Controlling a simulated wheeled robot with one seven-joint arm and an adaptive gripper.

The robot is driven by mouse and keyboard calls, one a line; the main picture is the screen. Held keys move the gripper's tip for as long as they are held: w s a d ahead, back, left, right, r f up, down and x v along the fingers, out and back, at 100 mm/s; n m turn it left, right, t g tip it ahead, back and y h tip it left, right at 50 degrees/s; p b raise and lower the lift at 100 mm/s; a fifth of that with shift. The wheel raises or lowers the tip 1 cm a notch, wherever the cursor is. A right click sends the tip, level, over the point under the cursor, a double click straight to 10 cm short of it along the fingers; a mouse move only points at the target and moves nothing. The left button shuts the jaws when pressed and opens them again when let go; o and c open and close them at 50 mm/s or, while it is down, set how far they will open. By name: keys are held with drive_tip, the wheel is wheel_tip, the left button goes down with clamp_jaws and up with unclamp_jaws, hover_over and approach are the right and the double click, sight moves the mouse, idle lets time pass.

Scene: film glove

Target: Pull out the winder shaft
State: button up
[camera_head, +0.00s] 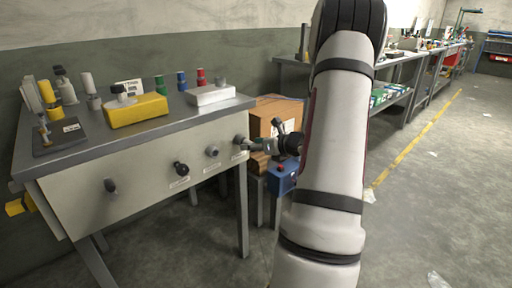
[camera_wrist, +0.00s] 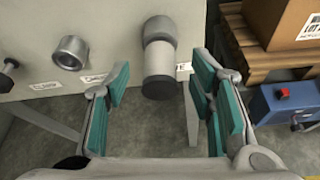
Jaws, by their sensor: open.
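A grey film table panel (camera_head: 140,170) carries a row of protruding knobs and shafts with small labels I cannot read. The rightmost one, apparently the winder shaft (camera_head: 239,140), is a grey stepped cylinder. It also shows in the wrist view (camera_wrist: 159,62), sticking out toward the camera between my fingers. My gripper (camera_head: 258,146) is in front of it at the panel's right end. In the wrist view my gripper (camera_wrist: 161,75) is open, with one teal-padded finger on each side of the shaft. Visible gaps separate both pads from it.
A short hollow cylinder (camera_wrist: 71,53) and a dark knob (camera_head: 181,169) are further left on the panel. A cardboard box (camera_head: 275,115) and a blue box with a red button (camera_head: 283,178) stand close on the right. Open floor lies beyond my arm.

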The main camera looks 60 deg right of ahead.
drive_tip(key=shift+c, duration=0.4)
clamp_jaws()
drive_tip(key=shift+s+a, duration=0.15)
drive_tip(key=shift+s, duration=0.45)
drive_tip(key=shift+s+a, duration=0.25)
drive_tip(key=shift+s, duration=0.8)
drive_tip(key=shift+s+a, duration=0.25)
drive_tip(key=shift+s, duration=0.75)
drive_tip(key=shift+s, duration=0.1)
drive_tip(key=shift+s+a, duration=0.2)
drive_tip(key=shift+s, duration=0.5)
drive_tip(key=shift+s+a, duration=0.15)
drive_tip(key=shift+s, duration=0.5)
